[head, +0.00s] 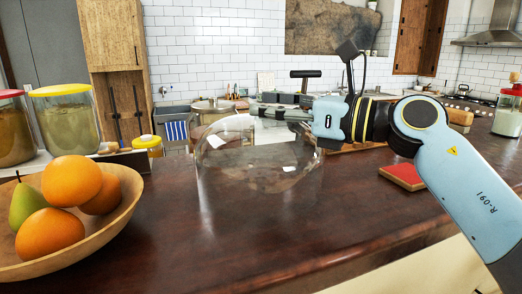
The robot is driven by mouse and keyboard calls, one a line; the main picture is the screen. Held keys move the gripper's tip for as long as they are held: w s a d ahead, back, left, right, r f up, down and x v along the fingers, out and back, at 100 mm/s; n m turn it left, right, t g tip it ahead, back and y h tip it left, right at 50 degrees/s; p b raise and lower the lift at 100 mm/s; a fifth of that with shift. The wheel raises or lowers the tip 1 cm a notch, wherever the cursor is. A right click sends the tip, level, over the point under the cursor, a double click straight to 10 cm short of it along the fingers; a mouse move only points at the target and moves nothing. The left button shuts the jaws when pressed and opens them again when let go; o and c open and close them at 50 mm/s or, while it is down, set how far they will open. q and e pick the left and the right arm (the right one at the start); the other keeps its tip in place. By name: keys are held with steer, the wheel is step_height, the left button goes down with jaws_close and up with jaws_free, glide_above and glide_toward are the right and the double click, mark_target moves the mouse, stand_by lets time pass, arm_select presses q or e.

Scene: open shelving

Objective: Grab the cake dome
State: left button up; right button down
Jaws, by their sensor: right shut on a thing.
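The cake dome (262,172) is clear glass and shows in the middle of the head view, at the dark wooden counter. Its outline is faint, with a few bright reflections. I cannot tell whether its rim touches the counter. My right gripper (308,132) comes in from the right and is at the dome's upper right side. It is shut on the dome; its fingertips are small and partly hard to make out against the glass. My left gripper is not in view.
A wooden bowl (125,205) with oranges and a pear stands at the left. Jars with red and yellow lids (60,90) stand behind it. A red book-like object (402,176) lies right of the dome. The front middle of the counter (210,255) is clear.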

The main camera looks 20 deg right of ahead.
steer(key=shift+d+f, duration=0.1)
steer(key=shift+f, duration=0.3)
